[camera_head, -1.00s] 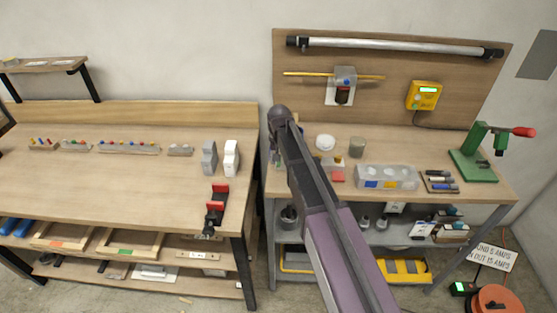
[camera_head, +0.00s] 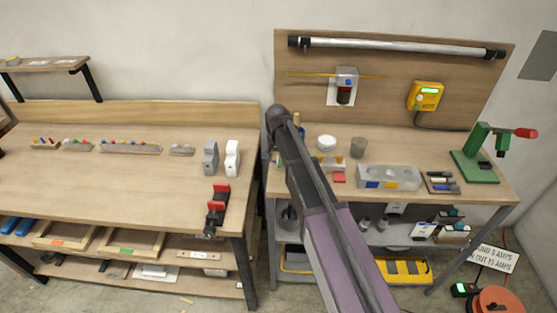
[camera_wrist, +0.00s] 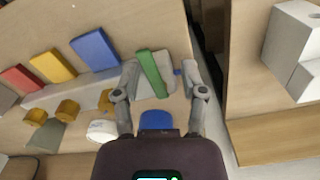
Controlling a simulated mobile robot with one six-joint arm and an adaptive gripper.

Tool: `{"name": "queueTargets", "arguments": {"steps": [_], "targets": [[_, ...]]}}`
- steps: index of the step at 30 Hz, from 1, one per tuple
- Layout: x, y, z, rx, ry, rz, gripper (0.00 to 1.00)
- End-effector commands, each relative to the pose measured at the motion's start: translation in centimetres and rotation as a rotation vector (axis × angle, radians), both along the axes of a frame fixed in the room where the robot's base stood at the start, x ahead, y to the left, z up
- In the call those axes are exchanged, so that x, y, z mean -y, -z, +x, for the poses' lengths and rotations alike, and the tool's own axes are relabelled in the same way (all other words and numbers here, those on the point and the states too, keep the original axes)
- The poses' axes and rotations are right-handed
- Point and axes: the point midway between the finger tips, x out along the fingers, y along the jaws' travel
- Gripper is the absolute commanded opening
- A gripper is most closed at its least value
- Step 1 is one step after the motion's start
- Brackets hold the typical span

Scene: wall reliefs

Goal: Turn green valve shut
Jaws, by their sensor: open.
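A narrow green bar (camera_wrist: 152,74), apparently the green valve's handle, lies across a light grey piece in the wrist view. It slants from upper left to lower right. My gripper (camera_wrist: 160,70) is open, with one finger on each side of the green bar in the picture. I see no contact, and I cannot tell the depth between them. A small blue part (camera_wrist: 177,72) shows near the right finger. In the head view I cannot make out the green bar or my gripper; my arm covers part of the bench there.
In the wrist view, blue (camera_wrist: 95,49), yellow (camera_wrist: 53,65) and red (camera_wrist: 21,78) pieces stand in a row left of the green bar. A white round piece (camera_wrist: 102,131) is below. In the head view, a green press (camera_head: 478,160) stands at the right bench end.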

Motion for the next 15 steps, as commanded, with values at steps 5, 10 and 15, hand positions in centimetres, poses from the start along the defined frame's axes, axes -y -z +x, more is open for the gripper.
{"name": "queueTargets", "arguments": {"steps": [5,10,15], "targets": [[-0.5,0.0,0.2,0.000,0.112,0.000,0.54],[-0.9,0.0,0.4,0.000,0.220,0.000,0.54],[-1.2,0.0,0.6,0.000,0.329,0.000,0.54]]}}
